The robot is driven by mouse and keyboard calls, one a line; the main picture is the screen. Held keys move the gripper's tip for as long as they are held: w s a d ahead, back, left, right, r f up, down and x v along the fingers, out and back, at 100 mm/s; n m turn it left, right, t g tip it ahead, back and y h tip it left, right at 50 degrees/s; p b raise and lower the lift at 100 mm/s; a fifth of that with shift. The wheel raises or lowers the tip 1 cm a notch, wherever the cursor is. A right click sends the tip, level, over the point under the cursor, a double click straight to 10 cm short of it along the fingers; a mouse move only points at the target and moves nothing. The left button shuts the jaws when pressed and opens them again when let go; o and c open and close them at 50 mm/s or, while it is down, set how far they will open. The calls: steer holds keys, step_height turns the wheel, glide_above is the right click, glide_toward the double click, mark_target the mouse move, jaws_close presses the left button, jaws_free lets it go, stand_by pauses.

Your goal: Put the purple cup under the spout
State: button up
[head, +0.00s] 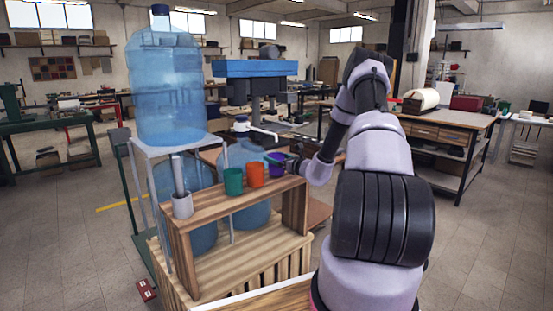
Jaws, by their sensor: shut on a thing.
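The purple cup (276,168) is near the far right end of a wooden shelf, upright as far as I can see. My gripper (283,162) reaches in from the right and is shut on the cup, hiding part of it. I cannot tell whether the cup's base touches the shelf. A white fitting that looks like the spout (243,125) is above and left of the cup, with a thin white bar reaching right. The cup is not directly under the fitting's body.
A green cup (233,181) and an orange cup (255,175) stand on the wooden shelf (212,206), left of the purple cup. A large blue water bottle (165,85) stands on a white stand (165,143) at left. More blue bottles are behind and below the shelf.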

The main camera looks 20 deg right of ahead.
steer(key=shift+f, duration=0.45)
steer(key=o, duration=1.1)
steer(key=v, duration=1.1)
steer(key=s+a+r+n+g+y, duration=0.3)
steer(key=s+a+r+n+g, duration=0.3)
steer(key=a+r+n, duration=0.35)
steer(key=s+a+r+n+g+y, duration=0.3)
steer(key=s+a+r+n+g, duration=0.35)
steer(key=a+r, duration=0.5)
steer(key=s+r+n+t+h, duration=0.1)
steer(key=s+r+n+h, duration=0.2)
steer(key=s, duration=0.4)
steer(key=s+d+r+n+h, duration=0.1)
steer(key=s+r+n+h, duration=0.2)
steer(key=s+n, duration=0.2)
steer(key=s+r+n+t+h, duration=0.1)
steer(key=s+r+n+h, duration=0.2)
steer(key=s, duration=0.6)
steer(key=shift+s+d+n+t+h, duration=0.3)
steer(key=shift+n+t+h, duration=0.1)
steer(key=shift+h, duration=0.2)
